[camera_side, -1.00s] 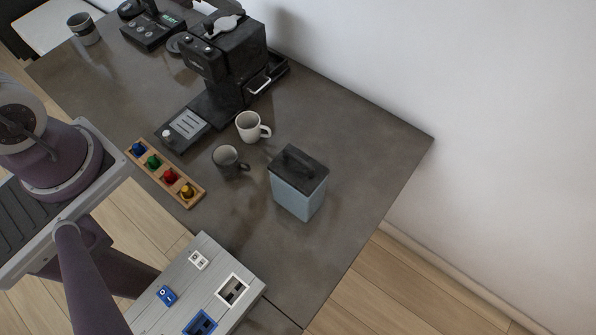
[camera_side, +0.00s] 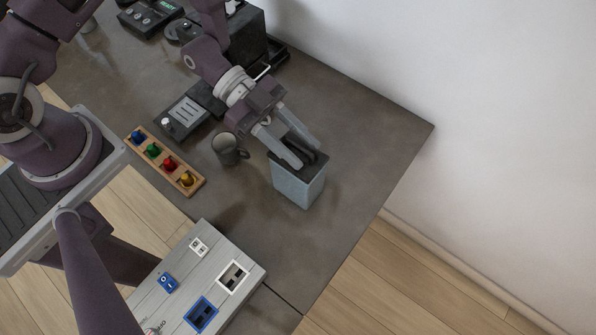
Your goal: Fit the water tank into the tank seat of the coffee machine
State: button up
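The water tank (camera_side: 298,187), a light blue box with a dark lid and a raised handle, stands upright on the grey counter at centre right. My gripper (camera_side: 306,153) is over the lid, its two fingers spread on either side of the handle. A gap shows between the fingers, so it looks open; contact with the handle cannot be told. The black coffee machine (camera_side: 251,42) stands at the back, partly hidden behind my arm. Its tank seat cannot be made out.
A dark mug (camera_side: 228,150) stands close left of my gripper. A wooden rack (camera_side: 178,174) with coloured pegs lies further left. A grey panel box (camera_side: 184,298) stands at the front. The counter (camera_side: 370,135) right of the tank is clear.

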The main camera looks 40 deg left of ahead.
grip_shut()
dwell(1.4)
